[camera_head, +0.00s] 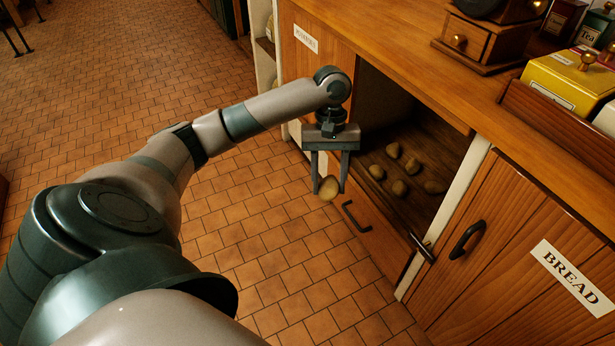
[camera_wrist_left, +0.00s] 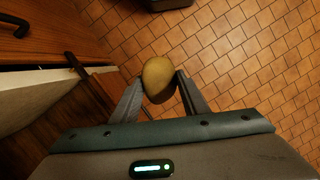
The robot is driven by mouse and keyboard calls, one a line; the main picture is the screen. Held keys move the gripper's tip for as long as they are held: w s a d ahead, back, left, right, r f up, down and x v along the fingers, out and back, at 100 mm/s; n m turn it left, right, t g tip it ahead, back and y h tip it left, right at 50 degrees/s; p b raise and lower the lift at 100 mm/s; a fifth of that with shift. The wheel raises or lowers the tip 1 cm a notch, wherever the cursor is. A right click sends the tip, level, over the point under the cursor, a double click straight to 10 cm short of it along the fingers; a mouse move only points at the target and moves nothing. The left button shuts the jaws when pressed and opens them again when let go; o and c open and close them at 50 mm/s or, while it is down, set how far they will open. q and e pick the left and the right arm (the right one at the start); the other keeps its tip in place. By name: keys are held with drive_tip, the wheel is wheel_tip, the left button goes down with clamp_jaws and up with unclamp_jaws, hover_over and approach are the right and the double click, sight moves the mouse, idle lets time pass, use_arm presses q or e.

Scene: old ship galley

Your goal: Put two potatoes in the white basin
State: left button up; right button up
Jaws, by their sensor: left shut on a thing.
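My left gripper (camera_head: 329,188) is shut on a potato (camera_head: 329,189) and holds it above the tiled floor, in front of the open cabinet. In the left wrist view the same potato (camera_wrist_left: 158,78) sits between the two fingertips (camera_wrist_left: 160,88). Several more potatoes (camera_head: 392,150) lie spread on the wooden floor inside the cabinet, to the right of the gripper. The white basin is not in either view. My right gripper is not in view.
The open cabinet's front panel with a dark handle (camera_head: 355,216) is just right of the gripper. The BREAD door (camera_head: 510,255) is at the right. A wooden counter (camera_head: 430,75) with a grinder (camera_head: 487,40) and a yellow tin (camera_head: 567,82) is above.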

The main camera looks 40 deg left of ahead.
use_arm(q)
drive_tip(key=w+d+r+m+y, duration=0.1)
drive_tip(key=d+r+m, duration=0.3)
drive_tip(key=d, duration=0.3)
drive_tip(key=w+d+r+m+y, duration=0.1)
drive_tip(key=w+d+r+m, duration=0.1)
drive_tip(key=d+r+m, duration=0.2)
drive_tip(key=d+r, duration=0.3)
drive_tip(key=d, duration=0.1)
drive_tip(key=shift+w+d+r+m+g, duration=0.2)
drive_tip(key=shift+w+r+m+g, duration=0.1)
drive_tip(key=shift+m+g, duration=0.1)
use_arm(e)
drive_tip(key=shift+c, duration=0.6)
